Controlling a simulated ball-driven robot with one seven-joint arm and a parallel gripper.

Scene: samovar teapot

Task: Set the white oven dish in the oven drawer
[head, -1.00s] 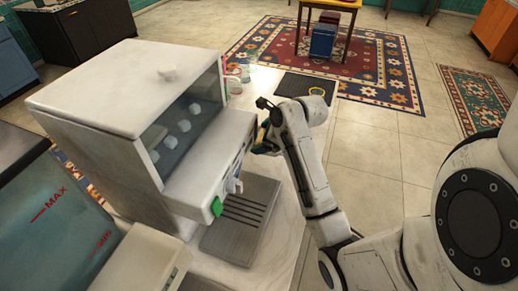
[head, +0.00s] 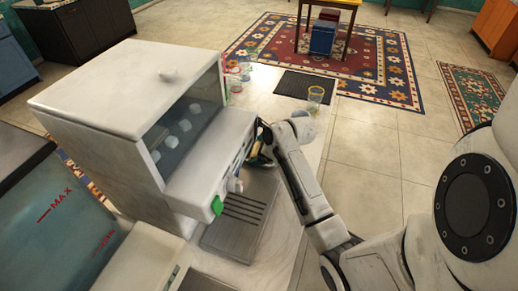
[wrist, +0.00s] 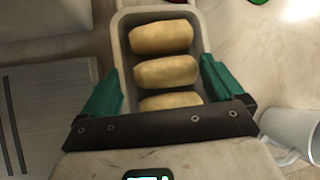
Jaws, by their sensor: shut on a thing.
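The white oven dish (wrist: 125,70) is in the wrist view, a pale rectangular tin with several light brown oval loaves (wrist: 165,72) lying in a row inside. My gripper (wrist: 158,85) has its green fingers on either side of the dish and is shut on it. In the head view my gripper (head: 258,150) is beside the front of the big white machine, and it hides most of what it holds. I cannot make out an oven drawer in either view.
A white machine (head: 90,90) with a glass front stands on the counter, a grey slatted tray (head: 240,215) before it. This tray also shows at left in the wrist view (wrist: 45,110). A white mug (wrist: 292,130) is right of the dish. A yellow-rimmed glass (head: 314,100) stands farther back.

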